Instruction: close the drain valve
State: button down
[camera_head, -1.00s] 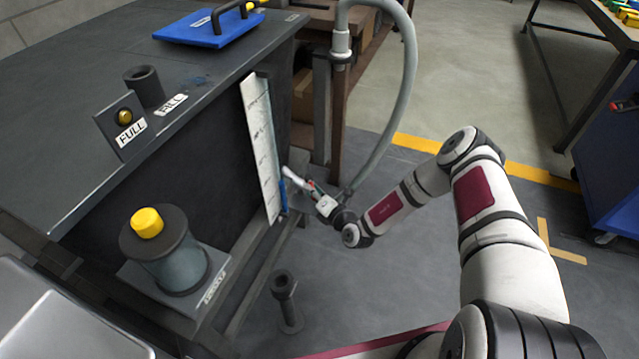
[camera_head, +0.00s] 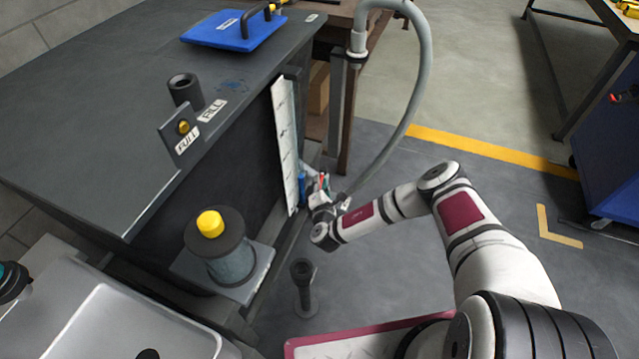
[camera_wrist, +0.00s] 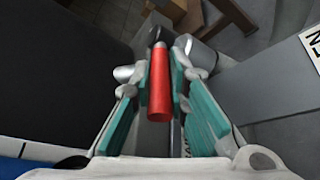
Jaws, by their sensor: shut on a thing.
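The drain valve's red handle (camera_wrist: 160,88) runs lengthwise between the teal finger pads of my gripper (camera_wrist: 161,62) in the wrist view. My gripper is shut on this handle. A dark end of the lever shows beyond it, with grey metal pipe parts (camera_wrist: 201,55) of the valve to the right. In the head view my gripper (camera_head: 321,186) is low beside the dark tank (camera_head: 140,190), just right of the white level gauge strip (camera_head: 285,145). A small bit of red shows there. The valve body is mostly hidden by my gripper.
A grey hose (camera_head: 424,75) loops down behind my gripper. A pump-like cylinder with a yellow cap (camera_head: 210,224) stands on a ledge at the tank's front. A dark flanged post (camera_head: 303,285) stands on the floor nearby. Floor to the right is open.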

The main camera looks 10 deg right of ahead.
jog(key=shift+d, duration=0.1)
jog(key=c, duration=1.5)
grip_release()
jog(key=shift+c, duration=0.2)
jog(key=v, duration=1.1)
jog(key=shift+s, duration=0.45)
jog(key=shift+r, duration=0.1)
